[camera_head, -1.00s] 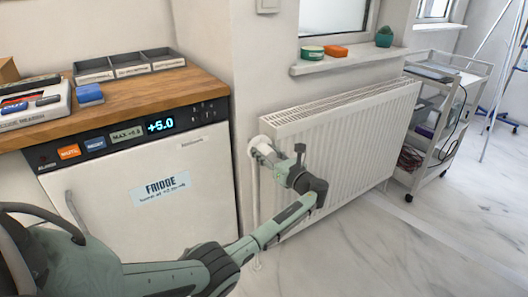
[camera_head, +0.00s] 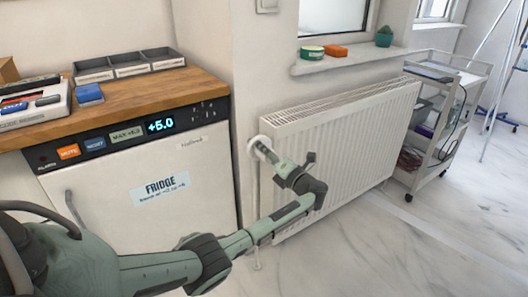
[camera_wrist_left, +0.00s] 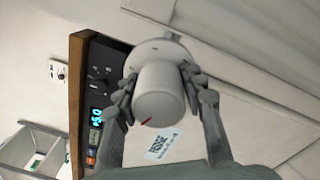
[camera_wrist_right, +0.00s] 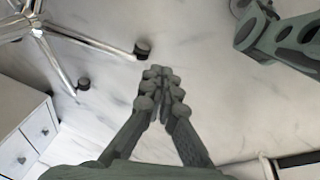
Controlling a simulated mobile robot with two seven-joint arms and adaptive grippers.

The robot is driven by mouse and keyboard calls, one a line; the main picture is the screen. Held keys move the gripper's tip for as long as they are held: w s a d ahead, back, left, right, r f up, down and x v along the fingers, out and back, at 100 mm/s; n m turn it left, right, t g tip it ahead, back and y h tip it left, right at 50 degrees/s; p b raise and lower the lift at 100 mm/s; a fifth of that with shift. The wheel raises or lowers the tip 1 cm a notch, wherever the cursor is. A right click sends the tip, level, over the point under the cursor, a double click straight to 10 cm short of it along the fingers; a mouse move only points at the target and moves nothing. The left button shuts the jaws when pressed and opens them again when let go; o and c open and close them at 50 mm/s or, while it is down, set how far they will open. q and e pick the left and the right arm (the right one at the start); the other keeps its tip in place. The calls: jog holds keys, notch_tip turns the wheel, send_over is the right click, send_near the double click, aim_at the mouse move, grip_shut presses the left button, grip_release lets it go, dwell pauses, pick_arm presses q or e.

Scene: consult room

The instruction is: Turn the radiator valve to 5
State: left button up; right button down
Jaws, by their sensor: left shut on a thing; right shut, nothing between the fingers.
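The radiator valve is a white knob (camera_wrist_left: 160,95) with a short red mark near the rim of its end face. It shows large in the left wrist view, below a round white collar with markings. In the head view, only its white edge (camera_head: 256,141) shows at the radiator's left end. My left gripper (camera_head: 267,150) is shut on the knob, with one finger on each side in the left wrist view (camera_wrist_left: 160,80). I cannot read the number the knob is set to. My right gripper (camera_wrist_right: 160,76) is shut and empty above the pale floor.
The white radiator (camera_head: 345,140) stands under the window sill (camera_head: 350,60). The fridge (camera_head: 150,190) stands to its left under a wooden counter (camera_head: 160,90). A grey trolley (camera_head: 440,120) stands to its right. In the right wrist view, a wheeled stand base (camera_wrist_right: 60,60) and drawers (camera_wrist_right: 25,145) are near.

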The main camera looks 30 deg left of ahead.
pick_arm(q)
jog(key=shift+s+f+m, duration=0.1)
jog(key=shift+f+m, duration=0.05)
jog(key=shift+m, duration=0.75)
jog(key=o, duration=0.8)
jog(key=shift+o, duration=0.4)
jog(key=shift+d, duration=0.15)
jog(key=v, duration=1.1)
jog(key=shift+d, duration=0.4)
jog(key=shift+s, duration=0.15)
